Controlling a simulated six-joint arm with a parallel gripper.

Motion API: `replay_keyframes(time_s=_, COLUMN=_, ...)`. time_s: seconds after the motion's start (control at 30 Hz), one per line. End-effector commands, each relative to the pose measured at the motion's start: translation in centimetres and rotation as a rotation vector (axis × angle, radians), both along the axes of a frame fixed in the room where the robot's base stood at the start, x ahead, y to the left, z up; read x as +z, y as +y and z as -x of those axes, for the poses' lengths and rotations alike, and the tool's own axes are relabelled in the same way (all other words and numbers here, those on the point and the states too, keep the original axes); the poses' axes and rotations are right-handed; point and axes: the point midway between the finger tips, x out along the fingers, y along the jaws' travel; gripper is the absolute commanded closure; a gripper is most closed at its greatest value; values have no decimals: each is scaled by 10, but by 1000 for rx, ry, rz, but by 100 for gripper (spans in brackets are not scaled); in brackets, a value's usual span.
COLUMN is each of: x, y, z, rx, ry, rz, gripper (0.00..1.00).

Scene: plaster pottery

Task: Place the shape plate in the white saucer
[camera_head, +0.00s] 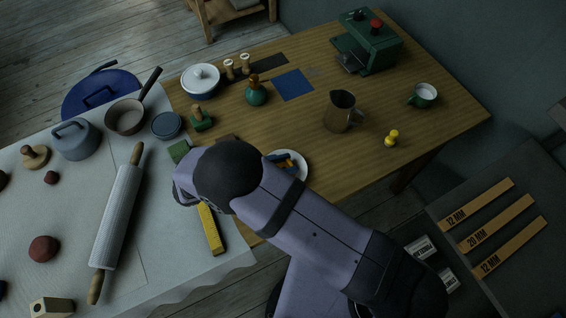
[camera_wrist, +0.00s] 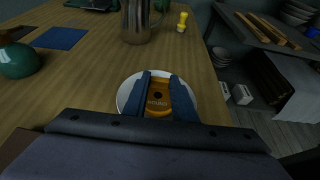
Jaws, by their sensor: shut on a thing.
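The shape plate (camera_wrist: 158,102) is an orange-yellow piece with dark lettering and a dark hole, seen in the wrist view between my two blue fingers. My gripper (camera_wrist: 160,88) is shut on it. The white saucer (camera_wrist: 126,93) lies on the wooden table directly behind and around the plate in this view. In the head view the saucer (camera_head: 302,161) is partly hidden by my arm, and my fingertips (camera_head: 283,161) show over it. I cannot tell whether the plate touches the saucer or hangs just above it.
A metal pitcher (camera_head: 341,112) and a yellow stamp (camera_head: 391,138) stand beyond the saucer. A green bottle (camera_head: 256,92) and a blue square (camera_head: 293,85) are farther back. A yellow bar (camera_head: 211,230) lies on the cloth-covered table at left. Bare wood surrounds the saucer's far side.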

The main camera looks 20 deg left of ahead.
Motion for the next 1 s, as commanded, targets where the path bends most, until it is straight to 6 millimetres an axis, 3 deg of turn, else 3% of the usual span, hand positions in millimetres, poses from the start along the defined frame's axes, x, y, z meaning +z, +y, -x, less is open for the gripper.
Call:
replay_keyframes(time_s=0.03, x=-2, y=0, z=0, rx=0, ry=0, rz=0, gripper=100)
replay_keyframes(time_s=0.07, x=-2, y=0, z=0, rx=0, ry=0, rz=0, gripper=73)
replay_keyframes(time_s=0.13, x=-2, y=0, z=0, rx=0, ry=0, rz=0, gripper=57)
replay_keyframes(time_s=0.6, x=8, y=0, z=0, rx=0, ry=-1, rz=-1, gripper=57)
replay_keyframes(time_s=1.0, x=26, y=43, z=42, rx=2, ry=-1, rz=-4, gripper=57)
